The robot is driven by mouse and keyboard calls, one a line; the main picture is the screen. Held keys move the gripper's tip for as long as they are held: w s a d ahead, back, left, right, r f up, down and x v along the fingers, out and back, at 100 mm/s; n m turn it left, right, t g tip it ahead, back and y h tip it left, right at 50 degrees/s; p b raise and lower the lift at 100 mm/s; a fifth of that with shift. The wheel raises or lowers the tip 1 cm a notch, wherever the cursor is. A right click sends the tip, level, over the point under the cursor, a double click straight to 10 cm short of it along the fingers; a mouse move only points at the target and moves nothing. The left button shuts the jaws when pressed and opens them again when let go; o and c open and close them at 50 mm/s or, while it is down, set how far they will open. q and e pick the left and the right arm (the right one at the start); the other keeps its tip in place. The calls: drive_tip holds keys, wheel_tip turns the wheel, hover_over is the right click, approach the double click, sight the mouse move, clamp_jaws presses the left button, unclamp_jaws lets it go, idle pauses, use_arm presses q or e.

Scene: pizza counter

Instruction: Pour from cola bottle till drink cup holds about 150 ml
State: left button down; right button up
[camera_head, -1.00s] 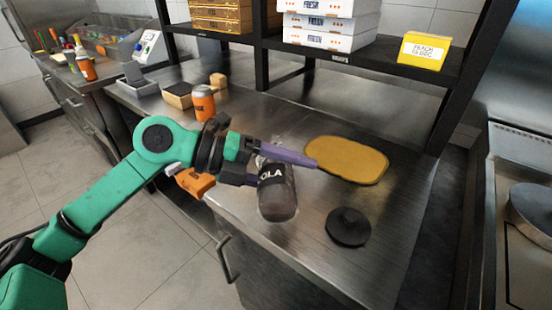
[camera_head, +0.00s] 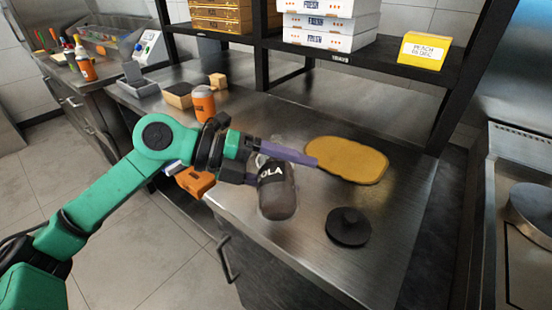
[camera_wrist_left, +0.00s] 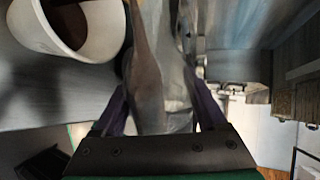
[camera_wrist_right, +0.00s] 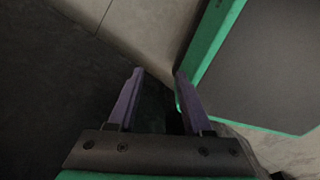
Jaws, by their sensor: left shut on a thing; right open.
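My left gripper (camera_head: 270,166) is shut around the cola bottle (camera_head: 277,196), a clear bottle with dark cola and a label reading "OLA", held over the steel counter's near part. The bottle is tilted, with its dark rounded end toward me. In the left wrist view the bottle (camera_wrist_left: 165,75) fills the middle, with a brown streak along it. A white drink cup (camera_wrist_left: 104,38) with brown inside stands at upper left there; its level cannot be read. I cannot make out the cup in the head view. My right gripper (camera_wrist_right: 153,88) is open and empty in its wrist view.
A tan board (camera_head: 346,160) and a black round lid-like piece (camera_head: 348,227) lie on the counter to the right. An orange can (camera_head: 203,104) and a small box (camera_head: 178,95) stand farther back. A shelf with pizza boxes (camera_head: 325,33) rises behind.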

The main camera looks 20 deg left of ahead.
use_arm(q)
drive_tip(key=shift+r+n, duration=0.1)
drive_tip(key=shift+n, duration=0.2)
idle(1.8)
